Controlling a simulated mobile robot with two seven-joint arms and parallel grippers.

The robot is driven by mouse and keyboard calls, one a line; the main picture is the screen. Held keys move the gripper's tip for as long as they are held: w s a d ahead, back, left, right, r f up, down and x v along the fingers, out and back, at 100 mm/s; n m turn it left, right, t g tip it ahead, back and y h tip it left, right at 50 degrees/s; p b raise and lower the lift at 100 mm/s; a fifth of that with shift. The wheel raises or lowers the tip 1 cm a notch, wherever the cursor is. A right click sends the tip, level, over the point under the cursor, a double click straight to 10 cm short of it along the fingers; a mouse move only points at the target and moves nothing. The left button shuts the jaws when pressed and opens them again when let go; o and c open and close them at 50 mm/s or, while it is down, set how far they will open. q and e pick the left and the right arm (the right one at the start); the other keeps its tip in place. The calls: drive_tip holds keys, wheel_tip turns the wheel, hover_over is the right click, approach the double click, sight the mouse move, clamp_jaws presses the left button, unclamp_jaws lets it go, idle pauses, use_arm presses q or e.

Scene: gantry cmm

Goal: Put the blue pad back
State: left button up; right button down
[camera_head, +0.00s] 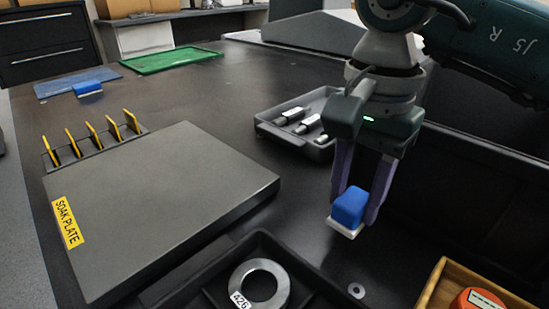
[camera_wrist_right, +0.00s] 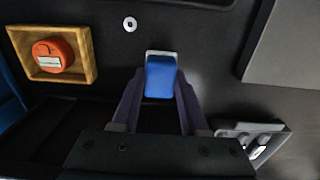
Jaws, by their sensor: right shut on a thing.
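A blue pad with a white underside (camera_head: 350,207) is between the two fingers of my right gripper (camera_head: 358,200), held above the dark table. It also shows in the right wrist view (camera_wrist_right: 160,78), with a finger on each side. Another blue block with a pale lower edge (camera_head: 88,89) sits at the front edge of a flat blue mat (camera_head: 62,82) at the far left of the table. My left gripper is not in view.
A soak plate (camera_head: 165,195) lies left, with a rack of yellow tabs (camera_head: 95,143) behind it. A grey tray (camera_head: 268,131) holds white-labelled pieces. A black tray with a steel ring (camera_head: 260,286), a washer (camera_head: 356,290) and a wooden box (camera_head: 440,292) are in front. A green tray (camera_head: 170,60) lies far back.

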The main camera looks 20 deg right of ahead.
sight(351, 215)
wheel_tip(351, 215, down, 4)
drive_tip(key=shift+f+b, duration=0.2)
drive_tip(key=shift+b, duration=0.3)
drive_tip(key=shift+f, duration=0.15)
drive_tip(key=shift+c, duration=2.1)
unclamp_jaws()
drive_tip(key=shift+r, duration=0.55)
wheel_tip(351, 215, up, 10)
drive_tip(key=shift+d+p, duration=0.1)
drive_tip(key=shift+p, duration=1.15)
drive_tip(key=shift+r, duration=0.6)
